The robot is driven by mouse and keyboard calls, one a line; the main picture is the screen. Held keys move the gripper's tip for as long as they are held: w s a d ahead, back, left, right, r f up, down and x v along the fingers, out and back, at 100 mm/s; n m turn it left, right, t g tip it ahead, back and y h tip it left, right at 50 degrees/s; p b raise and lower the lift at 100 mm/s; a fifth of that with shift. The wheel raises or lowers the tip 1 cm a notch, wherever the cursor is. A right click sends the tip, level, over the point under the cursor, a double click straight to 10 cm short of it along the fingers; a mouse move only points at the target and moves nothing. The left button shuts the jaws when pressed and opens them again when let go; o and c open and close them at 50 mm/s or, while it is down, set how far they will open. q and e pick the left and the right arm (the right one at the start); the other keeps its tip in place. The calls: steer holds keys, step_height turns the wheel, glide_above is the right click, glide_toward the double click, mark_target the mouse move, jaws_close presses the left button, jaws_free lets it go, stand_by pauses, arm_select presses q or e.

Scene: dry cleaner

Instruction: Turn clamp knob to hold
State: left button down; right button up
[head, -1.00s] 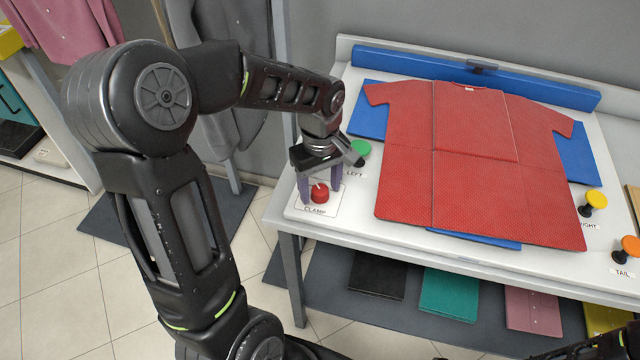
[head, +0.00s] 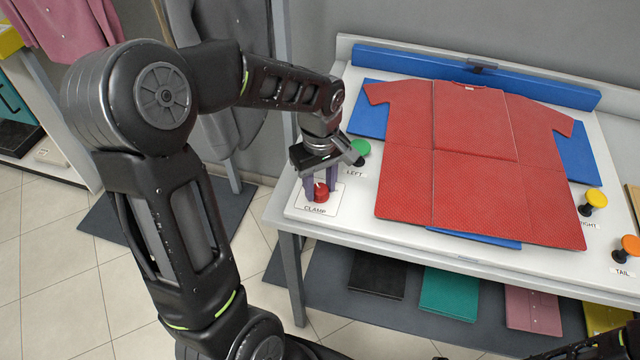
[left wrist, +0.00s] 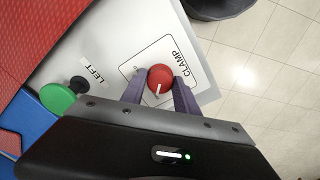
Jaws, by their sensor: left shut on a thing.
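The red clamp knob (head: 320,195) sits on a white plate (head: 303,209) labelled CLAMP at the table's left front corner. It also shows in the left wrist view (left wrist: 160,77), with a white pointer line on its top. My left gripper (head: 320,186) points down over the knob, its two purple fingers closed against the knob's sides. In the left wrist view the fingers (left wrist: 159,88) flank the knob. The pointer's exact setting against the plate's small marks is hard to read. My right gripper is not in view.
A red shirt (head: 470,160) lies spread over blue boards on the white table (head: 290,222). A green LEFT knob (head: 360,148) stands just behind the clamp knob. A yellow knob (head: 596,198) and an orange TAIL knob (head: 630,246) stand at the right. Folded clothes lie below.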

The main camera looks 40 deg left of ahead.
arm_select(q)
steer(key=shift+m, duration=0.4)
steer(key=m, duration=0.3)
steer(key=shift+m+b, duration=0.3)
steer(key=shift+b, duration=0.05)
steer(key=m, duration=0.4)
steer(key=shift+m, duration=0.3)
steer(key=m, duration=0.8)
steer(key=shift+m, duration=0.4)
steer(key=c, duration=0.9)
jaws_free()
steer(key=shift+r, duration=0.1)
